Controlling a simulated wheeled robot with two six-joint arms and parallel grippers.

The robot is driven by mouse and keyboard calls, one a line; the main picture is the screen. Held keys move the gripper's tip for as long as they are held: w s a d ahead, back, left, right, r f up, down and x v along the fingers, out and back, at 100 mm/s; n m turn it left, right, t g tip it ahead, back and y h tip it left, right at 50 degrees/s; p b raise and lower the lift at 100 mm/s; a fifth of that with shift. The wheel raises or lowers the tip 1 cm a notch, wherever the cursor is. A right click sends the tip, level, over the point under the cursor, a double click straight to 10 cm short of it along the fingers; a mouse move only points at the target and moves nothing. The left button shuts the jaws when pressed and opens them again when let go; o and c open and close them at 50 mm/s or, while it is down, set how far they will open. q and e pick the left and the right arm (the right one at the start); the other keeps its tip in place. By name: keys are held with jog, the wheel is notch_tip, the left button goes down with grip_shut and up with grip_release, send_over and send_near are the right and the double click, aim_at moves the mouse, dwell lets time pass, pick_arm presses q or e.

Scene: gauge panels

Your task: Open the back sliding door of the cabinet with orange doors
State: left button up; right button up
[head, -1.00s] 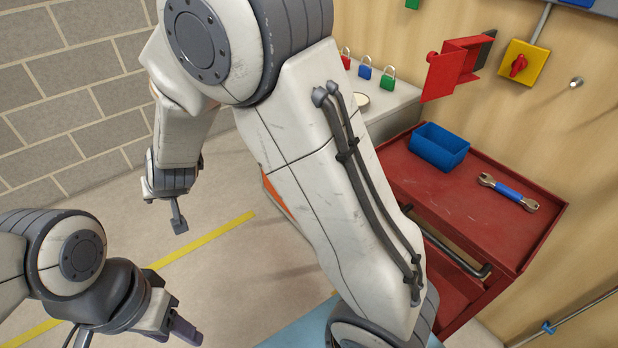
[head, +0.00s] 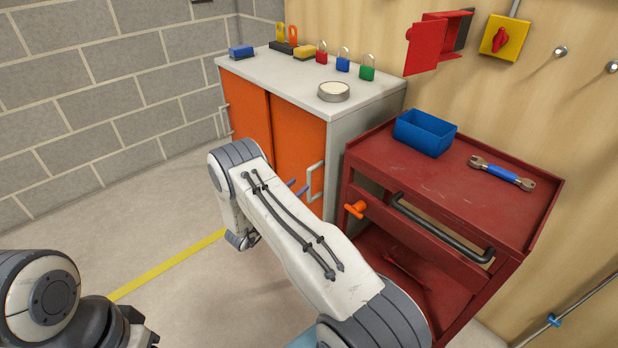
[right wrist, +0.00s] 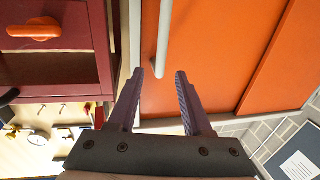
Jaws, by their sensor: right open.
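The cabinet (head: 345,140) has two orange sliding doors under a pale grey top. The left door (head: 245,105) has a pale bar handle (head: 225,122) at its far left edge. The right door (head: 298,145) has a pale bar handle (head: 316,180) near its right edge. I cannot tell surely which door is the back one. My right gripper (head: 299,187) is open at the right door's handle, partly hidden by my arm. In the right wrist view, this handle (right wrist: 163,45) lines up between the fingertips (right wrist: 159,75); contact is unclear. My left gripper (head: 140,328) is cut off at the bottom edge.
A red tool cart (head: 450,205) stands close right of the cabinet, with an orange knob (head: 355,209) and dark handle (head: 440,228) facing out. Several padlocks, a round tin (head: 334,91) and small blocks sit on the cabinet top. The floor in front is clear.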

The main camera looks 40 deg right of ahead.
aim_at(308, 177)
jog(key=x, duration=0.7)
jog(key=shift+d, duration=0.15)
grip_shut()
jog(key=shift+f, duration=0.1)
dwell(1.1)
